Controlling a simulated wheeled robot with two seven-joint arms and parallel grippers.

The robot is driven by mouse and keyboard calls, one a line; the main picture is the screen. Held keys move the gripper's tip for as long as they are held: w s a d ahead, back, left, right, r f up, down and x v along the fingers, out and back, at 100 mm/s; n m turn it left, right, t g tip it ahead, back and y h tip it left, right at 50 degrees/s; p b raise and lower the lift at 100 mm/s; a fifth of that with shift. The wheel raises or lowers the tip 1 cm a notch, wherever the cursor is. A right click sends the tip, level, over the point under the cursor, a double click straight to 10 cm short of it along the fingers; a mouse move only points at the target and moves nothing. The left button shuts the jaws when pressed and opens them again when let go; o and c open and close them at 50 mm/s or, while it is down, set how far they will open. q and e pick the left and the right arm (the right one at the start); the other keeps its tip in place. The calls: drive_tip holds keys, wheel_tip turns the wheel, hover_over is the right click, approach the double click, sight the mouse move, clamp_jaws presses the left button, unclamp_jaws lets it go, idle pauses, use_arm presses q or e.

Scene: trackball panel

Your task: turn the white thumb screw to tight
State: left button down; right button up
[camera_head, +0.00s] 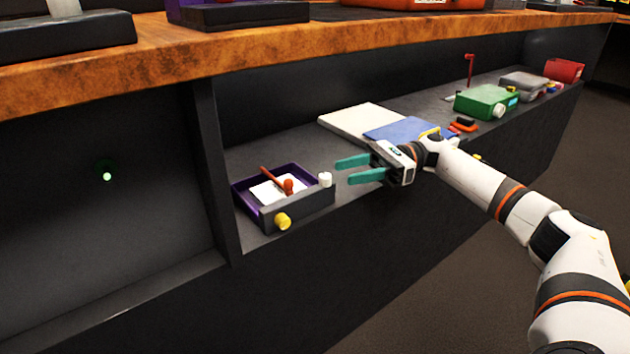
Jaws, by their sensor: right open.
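The white thumb screw (325,179) sits at the right end of a small dark box with a purple rim (240,194) on the lower shelf. My right gripper (352,170) is open, with its two green fingers pointing left toward the screw. The fingertips are close to the screw, just to its right, and nothing is between them. I cannot tell the screw's turn position. My left gripper is not in view.
The box also has a yellow knob (282,221) on its front and an orange-red lever (277,181) on top. A white panel (362,124) and a blue panel (402,130) lie behind my gripper. A green box (485,101) stands further right. The wooden counter (300,48) overhangs the shelf.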

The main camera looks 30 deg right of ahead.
sight(317, 186)
drive_tip(key=a, duration=0.2)
drive_tip(key=w+a+b, duration=0.1)
drive_tip(key=a, duration=0.5)
drive_tip(key=shift+w+b, duration=0.25)
drive_tip(key=shift+b, duration=0.05)
drive_tip(key=shift+d, duration=0.1)
drive_tip(key=shift+c, duration=0.2)
clamp_jaws()
